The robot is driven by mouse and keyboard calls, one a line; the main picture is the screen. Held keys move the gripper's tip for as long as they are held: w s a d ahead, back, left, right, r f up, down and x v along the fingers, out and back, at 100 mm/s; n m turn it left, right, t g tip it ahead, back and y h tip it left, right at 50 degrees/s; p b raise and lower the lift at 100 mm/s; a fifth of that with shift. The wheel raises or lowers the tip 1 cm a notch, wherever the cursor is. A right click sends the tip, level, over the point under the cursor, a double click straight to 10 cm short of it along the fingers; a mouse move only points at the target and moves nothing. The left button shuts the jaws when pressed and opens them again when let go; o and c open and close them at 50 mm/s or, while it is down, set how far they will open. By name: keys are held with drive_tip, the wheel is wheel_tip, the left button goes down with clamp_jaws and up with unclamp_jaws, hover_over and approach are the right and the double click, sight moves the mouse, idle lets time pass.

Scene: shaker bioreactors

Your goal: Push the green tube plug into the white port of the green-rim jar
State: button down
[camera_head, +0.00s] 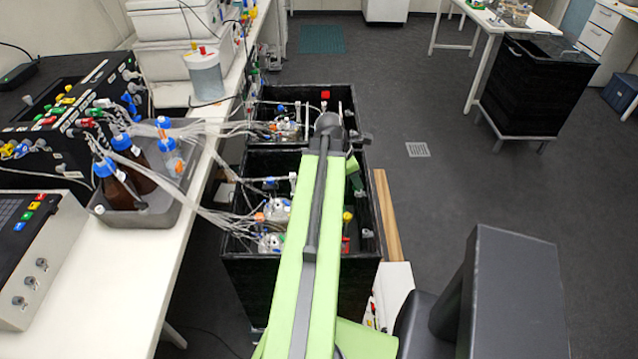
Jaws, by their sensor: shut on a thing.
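My light-green arm reaches from the bottom of the picture over the black open-topped shaker boxes, up to a dark joint above them. A short green arm part of mine angles down from that joint into the nearer box (298,294). My gripper is hidden, and so is anything in its jaws. Small clear jars with white ports and tubing stand in the nearer box, one (277,209) behind another (270,242). Their rim colours are too small to tell. I cannot make out the green tube plug or which jar has the green rim.
The farther box (262,108) holds more tubed jars. White tubes run from it and the nearer box to the grey tray (190,165) with brown bottles (118,188) on the left bench (150,255). Open floor lies right of the boxes.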

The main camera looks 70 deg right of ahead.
drive_tip(key=w+d+f+b, duration=0.4)
drive_tip(key=w+f+b, duration=0.2)
drive_tip(key=w+f, duration=0.1)
drive_tip(key=w+d+f+b, duration=0.4)
drive_tip(key=w+f+b, duration=0.2)
drive_tip(key=w+f, duration=0.1)
drive_tip(key=shift+w+b, duration=0.25)
drive_tip(key=shift+b, duration=0.1)
drive_tip(key=shift+d+f, duration=0.1)
drive_tip(key=shift+f, duration=0.1)
drive_tip(key=shift+f+b, duration=1.95)
drive_tip(key=shift+b, duration=0.15)
drive_tip(key=shift+f+b, duration=1.05)
drive_tip(key=c, duration=1.2)
unclamp_jaws()
drive_tip(key=shift+c, duration=0.2)
